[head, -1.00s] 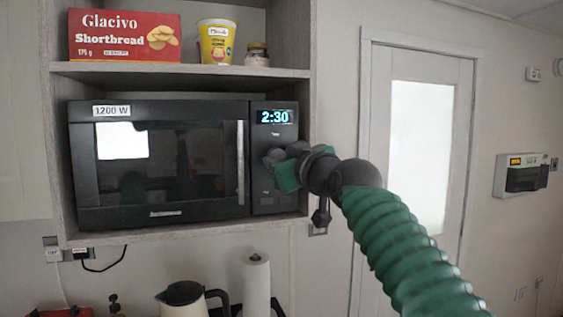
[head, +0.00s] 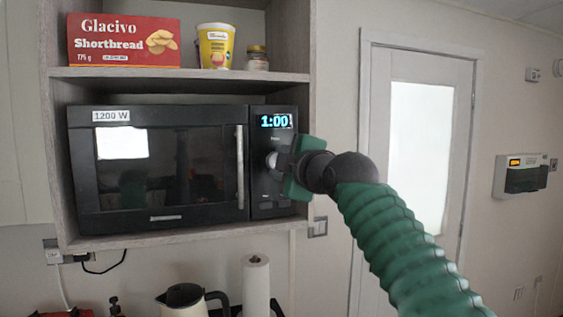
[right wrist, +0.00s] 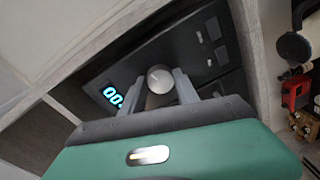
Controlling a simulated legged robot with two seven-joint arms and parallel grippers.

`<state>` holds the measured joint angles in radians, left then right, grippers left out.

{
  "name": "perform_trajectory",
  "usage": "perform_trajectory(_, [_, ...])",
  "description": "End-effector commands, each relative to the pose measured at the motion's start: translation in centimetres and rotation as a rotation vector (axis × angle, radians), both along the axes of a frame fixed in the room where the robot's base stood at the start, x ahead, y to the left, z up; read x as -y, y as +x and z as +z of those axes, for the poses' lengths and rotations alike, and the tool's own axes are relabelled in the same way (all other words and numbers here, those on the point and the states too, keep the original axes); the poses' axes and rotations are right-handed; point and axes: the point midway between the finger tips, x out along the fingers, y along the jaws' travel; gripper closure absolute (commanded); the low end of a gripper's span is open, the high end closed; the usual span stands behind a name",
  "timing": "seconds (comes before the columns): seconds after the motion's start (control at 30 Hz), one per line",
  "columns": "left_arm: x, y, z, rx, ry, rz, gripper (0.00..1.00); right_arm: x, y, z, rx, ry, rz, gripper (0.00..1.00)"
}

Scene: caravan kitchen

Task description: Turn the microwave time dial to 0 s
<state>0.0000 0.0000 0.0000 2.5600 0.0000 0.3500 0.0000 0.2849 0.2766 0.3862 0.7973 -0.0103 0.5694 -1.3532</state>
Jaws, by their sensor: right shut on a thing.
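The black microwave (head: 160,165) sits in an open shelf niche, its door shut. Its display (head: 275,121) on the right-hand panel reads 1:00. In the right wrist view the display (right wrist: 114,97) is partly cut off and shows "00". The time dial (right wrist: 160,78) is a round light-faced knob with a pointer mark, between my right gripper's fingers. My right gripper (right wrist: 158,92) is shut on the dial. In the head view the gripper (head: 280,162) reaches the panel from the right and hides part of it; the dial (head: 271,160) shows at its tip. My left gripper is not in view.
A shortbread box (head: 124,40), a yellow tub (head: 215,46) and a small jar (head: 257,58) stand on the shelf above. A kettle (head: 184,298) and a paper roll (head: 256,285) stand below. The niche's right side wall (head: 305,110) is close to my gripper.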

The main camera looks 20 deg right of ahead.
Motion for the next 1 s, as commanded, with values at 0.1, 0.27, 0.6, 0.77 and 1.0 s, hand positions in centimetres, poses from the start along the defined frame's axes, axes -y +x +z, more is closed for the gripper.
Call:
perform_trajectory(0.1, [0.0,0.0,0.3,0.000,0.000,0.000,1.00,-0.1,0.2,-0.5,-0.012,-0.108,0.002,1.00])
perform_trajectory(0.27, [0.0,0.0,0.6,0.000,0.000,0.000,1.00,-0.1,0.2,-0.5,-0.007,-0.261,0.004,1.00])
perform_trajectory(0.6, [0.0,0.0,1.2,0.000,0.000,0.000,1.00,-0.2,0.2,-0.5,0.004,-0.582,0.005,1.00])
perform_trajectory(0.77, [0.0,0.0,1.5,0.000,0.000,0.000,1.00,-0.2,0.2,-0.6,0.008,-0.734,0.007,1.00])
perform_trajectory(1.0, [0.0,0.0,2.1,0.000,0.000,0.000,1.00,-0.3,0.2,-0.5,0.018,-0.955,0.008,1.00])
